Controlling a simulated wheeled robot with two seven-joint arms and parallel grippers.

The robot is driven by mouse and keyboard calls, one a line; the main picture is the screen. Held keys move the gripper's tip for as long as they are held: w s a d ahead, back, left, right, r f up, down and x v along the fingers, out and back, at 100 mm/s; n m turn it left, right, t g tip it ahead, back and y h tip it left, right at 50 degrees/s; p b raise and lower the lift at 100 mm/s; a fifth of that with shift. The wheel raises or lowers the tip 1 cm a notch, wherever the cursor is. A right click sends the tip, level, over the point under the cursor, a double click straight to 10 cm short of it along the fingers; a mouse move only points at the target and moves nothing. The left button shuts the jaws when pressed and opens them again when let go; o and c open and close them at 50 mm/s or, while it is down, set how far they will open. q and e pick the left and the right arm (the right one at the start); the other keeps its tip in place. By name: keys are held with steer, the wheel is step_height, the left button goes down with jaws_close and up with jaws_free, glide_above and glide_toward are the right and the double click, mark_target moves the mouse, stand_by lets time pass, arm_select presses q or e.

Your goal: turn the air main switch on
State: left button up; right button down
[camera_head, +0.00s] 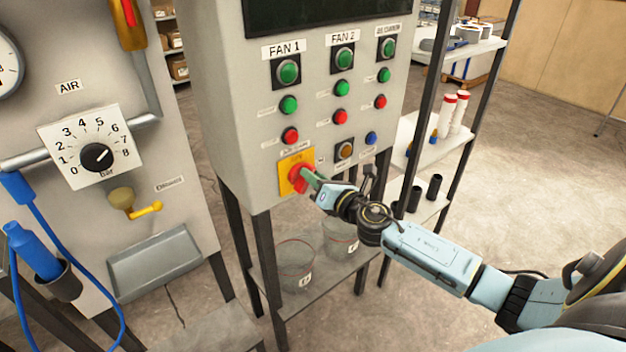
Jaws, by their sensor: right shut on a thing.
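A red rotary knob (296,177) sits on a yellow plate (288,163) low on the front of the grey control box (225,110). The small label above the plate is too small to read. My right gripper (310,178) reaches in from the right and is shut on the red knob, its greenish fingers covering the knob's right side. The knob's exact angle is hard to tell. On the left panel, an AIR label (69,87) is above a black dial (97,157) marked 0 to 8 bar. My left gripper is not in view.
Green and red buttons (289,104) fill the box face above my gripper. A yellow-handled valve (145,209) and a grey tray (155,262) are on the left panel. Clear containers (296,265) stand on the shelf below. A rack post (425,90) rises at right.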

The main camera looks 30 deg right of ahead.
steer(key=shift+d+f+m+p, duration=0.15)
steer(key=shift+f+m, duration=0.1)
steer(key=shift+m, duration=1.7)
steer(key=shift+d+f+m+p, duration=0.15)
steer(key=shift+f+m, duration=0.15)
steer(key=shift+m, duration=1.7)
steer(key=shift+d+f+m+p, duration=0.15)
steer(key=shift+f+m, duration=0.1)
steer(key=shift+m, duration=1.7)
steer(key=c, duration=1.3)
jaws_free()
steer(key=s, duration=0.9)
steer(key=s+d, duration=0.1)
steer(key=s, duration=0.3)
steer(key=shift+s, duration=0.15)
